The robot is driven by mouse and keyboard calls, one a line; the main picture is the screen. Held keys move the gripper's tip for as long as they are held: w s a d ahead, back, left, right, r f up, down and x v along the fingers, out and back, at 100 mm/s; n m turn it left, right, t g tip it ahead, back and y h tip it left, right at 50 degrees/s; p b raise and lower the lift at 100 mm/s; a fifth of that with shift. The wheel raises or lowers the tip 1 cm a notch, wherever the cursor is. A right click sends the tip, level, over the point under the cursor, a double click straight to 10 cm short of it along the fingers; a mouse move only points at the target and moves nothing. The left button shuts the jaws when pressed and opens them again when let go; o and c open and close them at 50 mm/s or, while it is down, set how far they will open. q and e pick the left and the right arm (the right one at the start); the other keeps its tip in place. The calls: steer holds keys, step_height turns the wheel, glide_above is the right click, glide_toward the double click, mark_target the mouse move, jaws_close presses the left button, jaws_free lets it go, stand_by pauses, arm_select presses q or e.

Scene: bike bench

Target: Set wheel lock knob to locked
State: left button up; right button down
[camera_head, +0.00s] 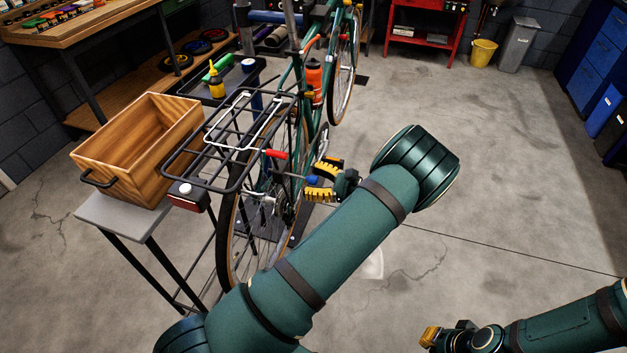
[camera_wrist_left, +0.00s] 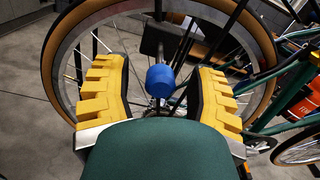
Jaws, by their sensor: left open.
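The green bicycle's rear wheel (camera_head: 232,232) stands beside a small grey table. A blue knob (camera_head: 313,181) is near the wheel's hub; in the left wrist view the blue knob (camera_wrist_left: 161,80) sits in front of the spokes. My left gripper (camera_head: 320,181) is open, its yellow fingers on either side of the blue knob, with gaps showing between them and it. Whether the knob reads locked cannot be told. A red-ended lever (camera_head: 276,154) is higher, by the rack. My right gripper (camera_head: 431,338) is low at the right, away from the bicycle; its jaw opening is unclear.
A black rear rack (camera_head: 228,140) is over the wheel. A wooden crate (camera_head: 138,160) stands on the grey table (camera_head: 118,217) at the left. An orange bottle (camera_head: 314,76) is on the frame. The floor at the right is clear.

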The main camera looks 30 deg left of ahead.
mark_target(286, 173)
arm_select(q)
jaws_close()
steer(key=shift+a, duration=0.1)
steer(key=p+x, duration=0.2)
steer(key=x, duration=0.3)
steer(key=shift+a, duration=0.3)
steer(key=shift+d, duration=0.1)
jaws_free()
steer(key=v, duration=1.2)
